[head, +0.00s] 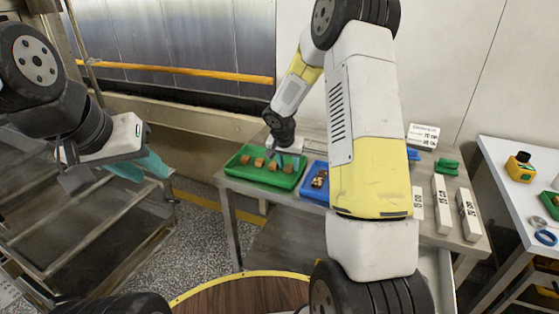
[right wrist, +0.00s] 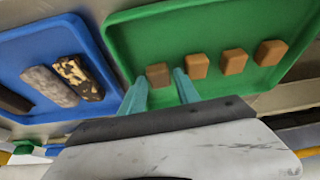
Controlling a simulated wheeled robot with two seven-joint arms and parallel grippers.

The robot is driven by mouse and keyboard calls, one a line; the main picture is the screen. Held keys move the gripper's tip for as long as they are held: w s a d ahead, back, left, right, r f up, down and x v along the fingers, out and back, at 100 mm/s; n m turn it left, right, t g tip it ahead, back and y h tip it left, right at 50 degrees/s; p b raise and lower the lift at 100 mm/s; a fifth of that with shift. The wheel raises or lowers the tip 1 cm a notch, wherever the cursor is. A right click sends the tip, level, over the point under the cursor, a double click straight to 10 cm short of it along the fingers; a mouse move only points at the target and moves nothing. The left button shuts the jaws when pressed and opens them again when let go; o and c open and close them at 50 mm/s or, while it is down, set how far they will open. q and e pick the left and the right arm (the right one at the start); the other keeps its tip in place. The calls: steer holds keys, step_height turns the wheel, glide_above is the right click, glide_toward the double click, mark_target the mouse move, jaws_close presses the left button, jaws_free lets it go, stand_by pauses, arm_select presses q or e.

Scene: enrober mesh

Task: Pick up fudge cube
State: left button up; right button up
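Several brown fudge cubes sit in a row in the green tray (head: 234,172). One fudge cube (right wrist: 158,75) lies between the teal fingertips of my right gripper (right wrist: 160,86) in the right wrist view, with gaps on both sides. The other cubes, such as this fudge cube (right wrist: 233,62), lie to the right in that view. In the head view my right gripper (head: 287,158) is over the tray's right part, partly hidden by its arm. My left gripper (head: 139,168) is far left of the table, empty, its teal fingers apart.
A blue tray (right wrist: 35,55) with dark and nutty bars stands beside the green tray. White labelled boxes (head: 441,203) and a green item (head: 447,166) stand on the table's right. A second table (head: 510,165) holds a yellow device (head: 520,168). Metal steps are at left.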

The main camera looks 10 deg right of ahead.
steer(key=shift+f, duration=0.15)
steer(key=c, duration=0.8)
steer(key=shift+o, duration=0.2)
